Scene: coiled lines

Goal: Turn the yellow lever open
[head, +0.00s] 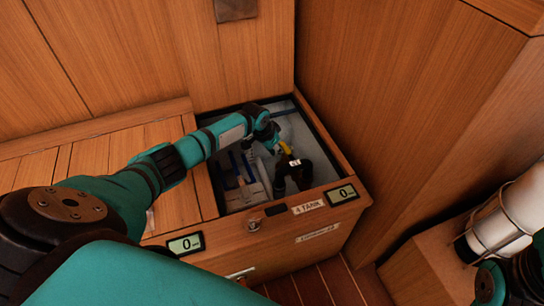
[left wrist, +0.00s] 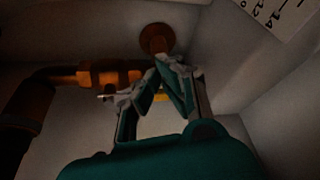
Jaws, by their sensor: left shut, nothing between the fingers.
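The yellow lever (head: 286,148) sits inside the open locker, beside a dark fitting. In the left wrist view only a small yellow piece (left wrist: 160,97) shows between my finger links, and the rest is hidden. My left gripper (head: 270,134) reaches down into the locker, just to the upper left of the lever. In the left wrist view my left gripper (left wrist: 170,66) has its fingertips together, empty, in front of a copper pipe (left wrist: 105,75) and below a round copper flange (left wrist: 157,38). Whether it touches the lever I cannot tell.
The locker's wooden rim (head: 330,155) and tall wood panel (head: 410,110) close in on the right. A dark hose (left wrist: 22,115) bends at left in the wrist view. A paper label (left wrist: 280,15) is on the wall. A white caged lamp (head: 505,220) stands at right.

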